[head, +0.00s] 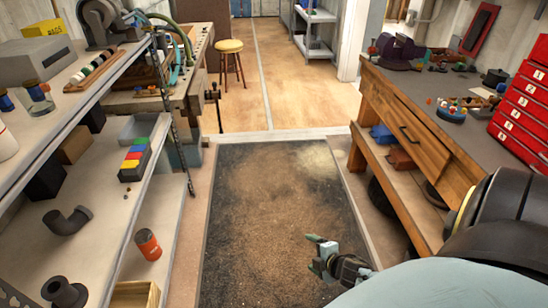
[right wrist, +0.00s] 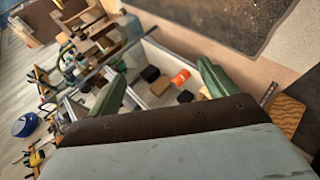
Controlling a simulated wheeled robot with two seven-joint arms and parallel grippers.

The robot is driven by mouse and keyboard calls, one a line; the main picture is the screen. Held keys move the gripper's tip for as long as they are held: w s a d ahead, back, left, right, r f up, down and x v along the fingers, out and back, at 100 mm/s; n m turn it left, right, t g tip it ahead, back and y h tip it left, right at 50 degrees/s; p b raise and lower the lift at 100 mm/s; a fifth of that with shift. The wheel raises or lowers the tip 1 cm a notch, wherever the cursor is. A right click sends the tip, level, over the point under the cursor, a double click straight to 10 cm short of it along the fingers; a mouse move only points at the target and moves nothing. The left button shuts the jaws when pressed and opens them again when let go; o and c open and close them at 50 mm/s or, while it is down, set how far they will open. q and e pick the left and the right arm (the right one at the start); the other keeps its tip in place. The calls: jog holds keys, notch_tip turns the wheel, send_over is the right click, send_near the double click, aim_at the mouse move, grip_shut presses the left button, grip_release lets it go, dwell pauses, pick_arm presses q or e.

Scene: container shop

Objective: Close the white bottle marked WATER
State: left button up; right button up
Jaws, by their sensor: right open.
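No marking WATER can be read in either view. A white rounded thing (head: 6,143) stands on the upper left shelf, cut off by the left picture edge; I cannot tell whether it is the bottle. Small jars with blue lids (head: 37,92) stand just behind it. My right gripper (head: 318,255) is low over the dark floor mat, apart from the shelves. In the right wrist view its two green fingers (right wrist: 160,86) are spread with nothing between them. My left gripper is in neither view.
The left shelf unit (head: 100,100) holds dark pipe fittings (head: 66,221), an orange can (head: 148,245) and coloured blocks. A wooden workbench (head: 400,120) with red drawers (head: 525,105) stands on the right. The floor mat (head: 275,190) between them is clear. A yellow stool (head: 229,47) stands farther back.

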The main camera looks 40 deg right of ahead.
jog(key=s+a+f+m+g+b, duration=0.1)
jog(key=s+a+f+m+g, duration=0.2)
jog(key=s+a+f, duration=0.3)
jog(key=s+a+f+m+g+y+b, duration=0.1)
jog(key=s+a+f+m+g, duration=0.2)
jog(key=s, duration=1)
jog(key=s+a+f+m+g+b, duration=0.1)
jog(key=s+a+f+m+g, duration=0.2)
jog(key=s+a+f, duration=0.7)
notch_tip(320, 180, down, 3)
jog(key=shift+r+m+y, duration=0.15)
jog(key=shift+m+y, duration=0.15)
jog(key=shift+m, duration=0.6)
